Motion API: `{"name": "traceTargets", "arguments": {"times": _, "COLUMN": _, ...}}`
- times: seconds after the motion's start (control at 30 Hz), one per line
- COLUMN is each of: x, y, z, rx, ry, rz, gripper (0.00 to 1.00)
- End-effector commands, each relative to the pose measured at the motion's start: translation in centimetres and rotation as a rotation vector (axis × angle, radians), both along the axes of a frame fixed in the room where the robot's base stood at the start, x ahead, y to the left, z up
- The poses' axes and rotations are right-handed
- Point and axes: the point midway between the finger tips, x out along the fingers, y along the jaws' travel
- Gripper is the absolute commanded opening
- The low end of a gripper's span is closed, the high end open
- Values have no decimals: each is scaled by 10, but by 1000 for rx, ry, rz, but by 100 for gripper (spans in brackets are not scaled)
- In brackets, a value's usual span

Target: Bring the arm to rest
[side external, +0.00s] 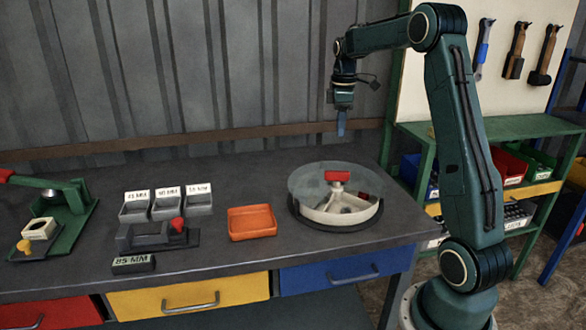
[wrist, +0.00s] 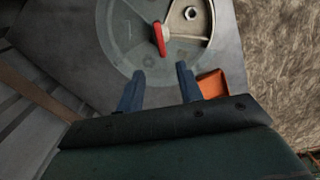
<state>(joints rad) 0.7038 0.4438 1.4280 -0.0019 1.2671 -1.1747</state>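My gripper (side external: 341,122) hangs above the round container on the right part of the bench, pointing down, well clear of it. In the wrist view its two blue fingers (wrist: 160,88) stand apart with nothing between them. The round container (side external: 335,216) has a clear disc lid with a red handle (side external: 337,176). The lid covers only part of it in the wrist view, where an open section with a nut (wrist: 190,13) shows. An orange tray (side external: 252,222) sits left of the container and is empty.
Three labelled bins (side external: 165,207) stand on the bench behind a dark fixture with a red knob (side external: 178,224). A green press (side external: 56,212) stands at far left. Tools (side external: 515,50) hang on the panel at right, above a green shelf (side external: 490,127). Bench space around the tray is clear.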

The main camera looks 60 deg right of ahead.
Motion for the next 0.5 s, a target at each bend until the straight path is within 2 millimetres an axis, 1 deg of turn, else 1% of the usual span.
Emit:
{"name": "traceTargets", "arguments": {"times": 0.17, "x": 0, "y": 3, "z": 2, "rx": -2, "ry": -2, "rz": -2, "gripper": 36}}
{"name": "traceTargets", "arguments": {"times": 0.27, "x": 0, "y": 11, "z": 7, "rx": -9, "ry": -11, "rz": -9, "gripper": 36}}
{"name": "traceTargets", "arguments": {"times": 0.37, "x": 0, "y": 26, "z": 15, "rx": -19, "ry": -24, "rz": -23, "gripper": 36}}
{"name": "traceTargets", "arguments": {"times": 0.5, "x": -3, "y": 57, "z": 31, "rx": -35, "ry": -54, "rz": -52, "gripper": 36}}
